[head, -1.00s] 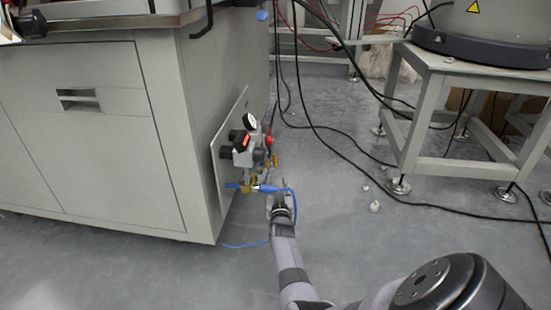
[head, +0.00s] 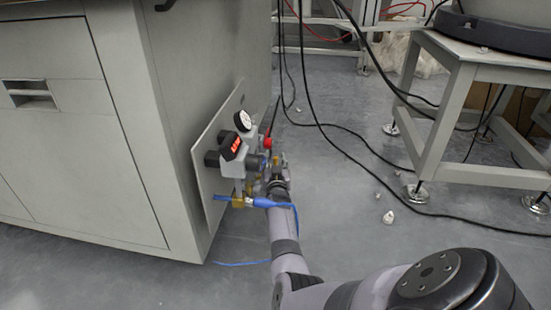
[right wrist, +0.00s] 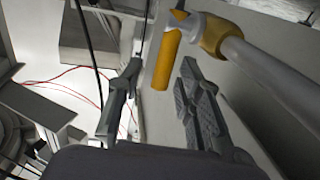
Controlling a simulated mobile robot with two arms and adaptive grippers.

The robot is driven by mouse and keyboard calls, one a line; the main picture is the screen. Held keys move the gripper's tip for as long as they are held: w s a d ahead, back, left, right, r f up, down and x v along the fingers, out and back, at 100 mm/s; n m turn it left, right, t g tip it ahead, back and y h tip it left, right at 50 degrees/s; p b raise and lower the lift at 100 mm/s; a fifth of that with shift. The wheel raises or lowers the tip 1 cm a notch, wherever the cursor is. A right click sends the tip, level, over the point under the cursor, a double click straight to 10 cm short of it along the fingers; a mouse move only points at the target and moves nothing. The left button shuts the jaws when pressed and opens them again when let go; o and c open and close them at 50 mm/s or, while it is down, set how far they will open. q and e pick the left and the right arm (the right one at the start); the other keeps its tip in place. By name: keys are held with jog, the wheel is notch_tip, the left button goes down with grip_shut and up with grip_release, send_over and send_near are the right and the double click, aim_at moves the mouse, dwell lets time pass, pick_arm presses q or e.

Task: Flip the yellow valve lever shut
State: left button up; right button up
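The yellow valve lever (right wrist: 165,60) shows in the right wrist view as a flat yellow bar beside a grey pipe with a brass-yellow collar (right wrist: 214,35). My right gripper (right wrist: 158,103) is open, with one finger to each side of the lever's line. The lever's near end lies about level with the fingertips, and I cannot tell whether either finger touches it. In the head view my right gripper (head: 277,178) is at the right side of the valve assembly (head: 240,165) on the cabinet's side; the lever is too small there to make out clearly. My left gripper is not in view.
The assembly carries a round gauge (head: 243,121), a red display (head: 235,146) and a blue hose (head: 264,202). It sits on a plate on the grey cabinet (head: 120,150). Black cables (head: 318,110) hang to its right.

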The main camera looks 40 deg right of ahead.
jog(key=shift+c, duration=0.4)
grip_shut()
